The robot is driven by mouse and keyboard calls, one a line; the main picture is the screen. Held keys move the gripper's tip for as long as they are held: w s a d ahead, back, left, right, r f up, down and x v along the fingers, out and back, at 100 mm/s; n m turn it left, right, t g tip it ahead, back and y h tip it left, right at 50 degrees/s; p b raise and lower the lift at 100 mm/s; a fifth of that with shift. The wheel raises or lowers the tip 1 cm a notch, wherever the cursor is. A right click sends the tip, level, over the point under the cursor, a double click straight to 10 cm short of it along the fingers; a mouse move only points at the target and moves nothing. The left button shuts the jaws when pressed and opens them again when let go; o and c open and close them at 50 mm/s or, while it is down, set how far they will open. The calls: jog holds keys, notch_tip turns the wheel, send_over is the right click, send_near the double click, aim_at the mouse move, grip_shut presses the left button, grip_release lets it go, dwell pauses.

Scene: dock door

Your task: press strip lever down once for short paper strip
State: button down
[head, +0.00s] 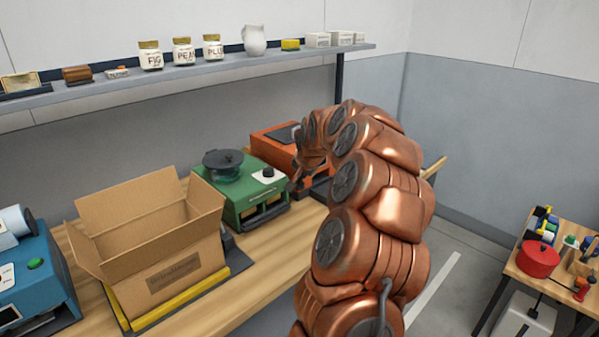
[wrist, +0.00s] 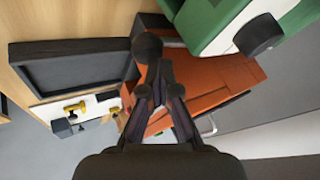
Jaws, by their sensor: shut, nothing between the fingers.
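The orange machine (head: 275,140) stands on the bench behind my arm, with a dark panel on its top. In the wrist view its orange body (wrist: 205,85) lies beyond my fingers. A dark round knob (wrist: 147,47), which looks like the lever's end, shows just past my fingertips. I cannot tell whether they touch it. My gripper (wrist: 161,72) is shut and empty, its fingers pointing at the machine. In the head view my gripper is mostly hidden by my arm.
A green machine (head: 243,190) stands close left of the orange one. An open cardboard box (head: 165,255) and a blue machine (head: 30,275) are further left. A shelf (head: 200,68) with jars runs above. A side table with a red pot (head: 538,259) is at right.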

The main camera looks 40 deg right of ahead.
jog(key=shift+s+f+b, duration=0.1)
jog(key=shift+f+b, duration=0.3)
jog(key=shift+f, duration=0.15)
dwell(0.5)
jog(key=shift+r, duration=0.15)
dwell(0.5)
jog(key=shift+w+r+p, duration=0.1)
jog(key=shift+w+r, duration=0.05)
jog(key=shift+r, duration=0.85)
jog(key=shift+w+r+p, duration=0.1)
jog(key=shift+w+r, duration=0.1)
jog(key=shift+r, duration=0.75)
jog(key=shift+w+r+p, duration=0.1)
jog(key=shift+w+r, duration=0.05)
jog(key=shift+r, duration=0.85)
jog(key=r, duration=0.3)
jog(key=r+p, duration=0.1)
jog(key=r, duration=0.1)
jog(key=shift+w, duration=0.4)
